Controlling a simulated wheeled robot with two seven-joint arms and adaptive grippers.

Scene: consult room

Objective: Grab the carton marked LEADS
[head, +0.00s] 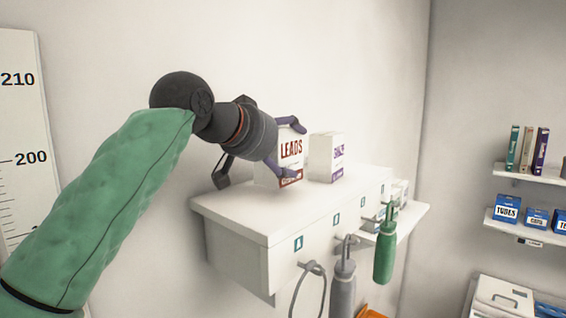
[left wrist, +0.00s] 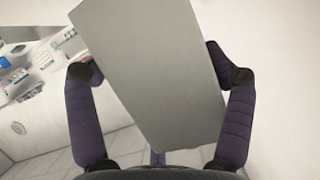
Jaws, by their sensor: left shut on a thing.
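The carton marked LEADS (head: 291,150) is white with dark red lettering and a red band at its base. In the head view it is at the top of the white wall cabinet (head: 285,210), towards its left part. My left gripper (head: 291,150) has its purple fingers on either side of the carton and is shut on it. The left wrist view shows the carton (left wrist: 150,75) as a plain grey face between the two fingers (left wrist: 160,75). I cannot tell whether its base touches the cabinet top. My right gripper is in neither view.
A second white carton with purple lettering (head: 327,158) stands just right of the LEADS carton. Hooks on the cabinet front hold a grey handle (head: 342,287) and a green one (head: 384,258). Shelves at right carry blue boxes (head: 507,209) and books (head: 527,150).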

